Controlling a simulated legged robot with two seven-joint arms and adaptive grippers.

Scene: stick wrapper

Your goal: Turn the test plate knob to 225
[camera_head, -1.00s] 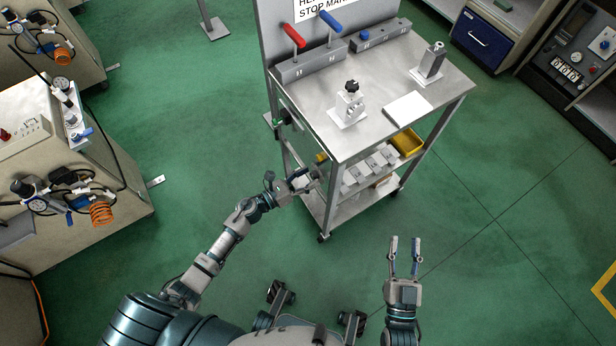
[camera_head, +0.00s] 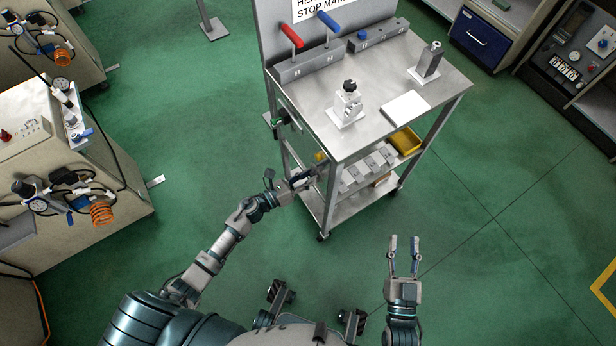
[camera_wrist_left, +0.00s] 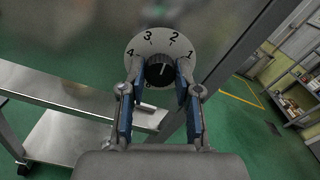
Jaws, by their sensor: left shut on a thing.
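The black knob (camera_wrist_left: 159,71) sits at the centre of a round pale dial plate (camera_wrist_left: 135,43) in the left wrist view. The numbers 4, 3, 2 and 1 show around the plate. A white mark on the knob points up and slightly right, roughly between 3 and 2. My left gripper (camera_wrist_left: 159,88) has its blue fingers on either side of the knob, shut on it. In the head view my left gripper (camera_head: 311,176) is at the cart's near left side and hides the knob. My right gripper (camera_head: 404,243) is open and empty over the floor.
The metal cart (camera_head: 440,80) carries a clamp-like fixture (camera_head: 346,106), a white plate (camera_head: 406,108), and red (camera_head: 291,35) and blue (camera_head: 328,21) levers. A yellow bin (camera_head: 406,142) is on its lower shelf. Benches with gauges stand left. Green floor is clear around my right gripper.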

